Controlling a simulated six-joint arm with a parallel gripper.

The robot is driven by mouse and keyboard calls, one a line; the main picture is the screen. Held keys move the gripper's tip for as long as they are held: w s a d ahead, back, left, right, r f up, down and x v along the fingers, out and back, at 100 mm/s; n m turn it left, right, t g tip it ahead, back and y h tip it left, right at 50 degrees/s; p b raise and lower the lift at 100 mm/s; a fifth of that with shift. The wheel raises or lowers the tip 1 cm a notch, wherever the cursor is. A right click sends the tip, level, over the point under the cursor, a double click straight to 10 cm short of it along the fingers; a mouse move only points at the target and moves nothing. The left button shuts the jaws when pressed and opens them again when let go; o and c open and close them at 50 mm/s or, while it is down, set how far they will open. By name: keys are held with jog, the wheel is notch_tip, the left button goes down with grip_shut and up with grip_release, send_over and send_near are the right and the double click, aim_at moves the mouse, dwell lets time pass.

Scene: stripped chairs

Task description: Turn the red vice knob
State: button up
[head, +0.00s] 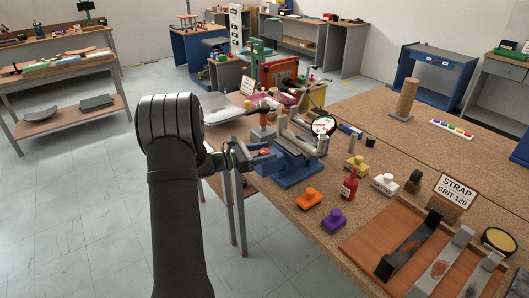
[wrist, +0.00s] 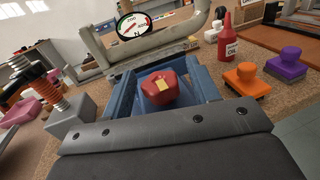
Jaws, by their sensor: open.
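The red vice knob (wrist: 163,90) is a rounded, faceted red knob with a yellow mark on its face, in the middle of the wrist view. It shows only as a small reddish patch in the head view (head: 264,152). My gripper (wrist: 160,76) is open, with a blue finger on each side of the knob; I see small gaps and cannot tell whether either finger touches it. In the head view my gripper (head: 267,160) is at the near left end of the blue vice (head: 298,172), which stands on the bench edge. The knob's shaft is hidden.
A round dial gauge (head: 323,125) stands by the vice, beside a grey curved frame. An orange stamp (head: 309,200), a purple stamp (head: 334,219) and a red oil bottle (head: 349,187) stand to the right. A spring post (wrist: 58,98) is left of the knob.

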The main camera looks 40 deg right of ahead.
jog(key=c, duration=1)
jog(key=shift+m+g, duration=0.3)
jog(key=shift+g, duration=0.2)
jog(key=m+g+y, duration=0.1)
jog(key=g, duration=0.1)
jog(key=m+g+y, duration=0.1)
jog(key=m+g, duration=0.1)
jog(key=shift+g+y, duration=0.3)
jog(key=shift+g, duration=0.1)
jog(key=shift+m+g+y, duration=2)
